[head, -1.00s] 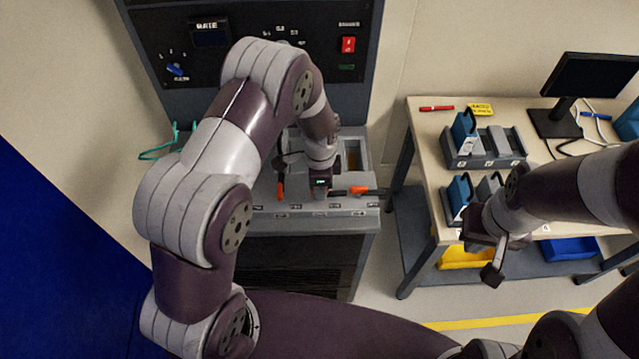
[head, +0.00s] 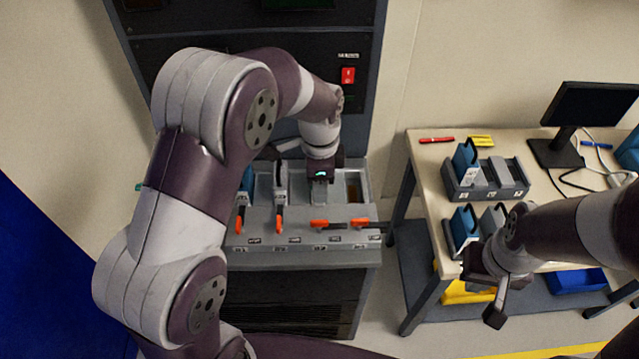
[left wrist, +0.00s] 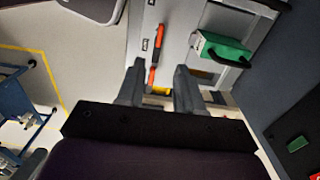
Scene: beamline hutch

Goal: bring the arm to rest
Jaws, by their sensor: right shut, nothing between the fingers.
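My left gripper (head: 320,178) is over the grey slotted deck (head: 300,258) of the dark cabinet, pointing down. In the left wrist view its two fingers (left wrist: 158,88) stand apart with nothing held between them. An orange lever (left wrist: 153,62) shows beyond the fingers. Whether the fingertips touch the deck cannot be told. My left arm covers the left part of the cabinet in the head view. My right gripper (head: 488,290) is shut and empty, in front of the workbench's near edge.
Orange-handled levers (head: 334,223) line the deck front. A red switch (head: 347,75) is on the panel above. The workbench (head: 432,152) at right holds grey racks with blue modules (head: 465,160) and a monitor (head: 592,110). A green block (left wrist: 222,48) shows in the left wrist view.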

